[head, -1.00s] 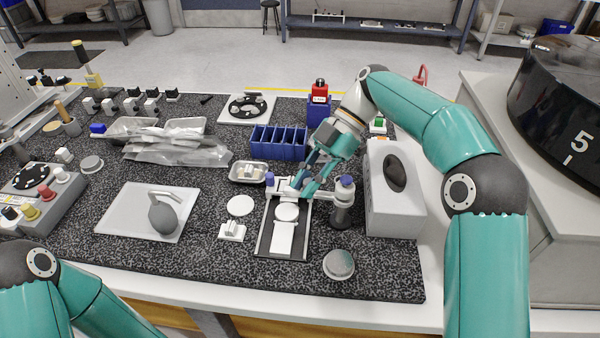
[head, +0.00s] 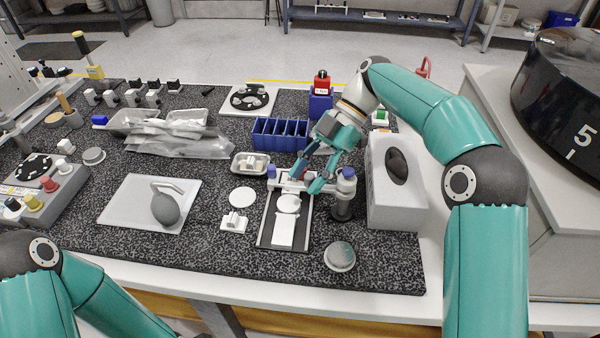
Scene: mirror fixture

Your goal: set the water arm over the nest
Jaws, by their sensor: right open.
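A dark tray-like fixture (head: 265,234) lies at the front middle of the mat. A round white pad (head: 288,204), seemingly the nest, sits in it, with a white plate (head: 284,230) in front. A white crosspiece (head: 284,182), which may be the water arm, spans the fixture's far end, beside a blue-capped post (head: 271,171). A blue-capped grey bottle-like post (head: 344,195) stands at the right. My right gripper (head: 308,180) is open at the crosspiece's right part, fingers pointing down-left and partly hiding it; contact cannot be told. My left gripper is out of frame.
A blue divided bin (head: 280,136) and a small metal tray (head: 248,164) stand behind the fixture. A grey-white box (head: 398,200) is close on the right. A round grey knob (head: 340,256) is in front. A white board with a grey bulb (head: 165,208) lies left.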

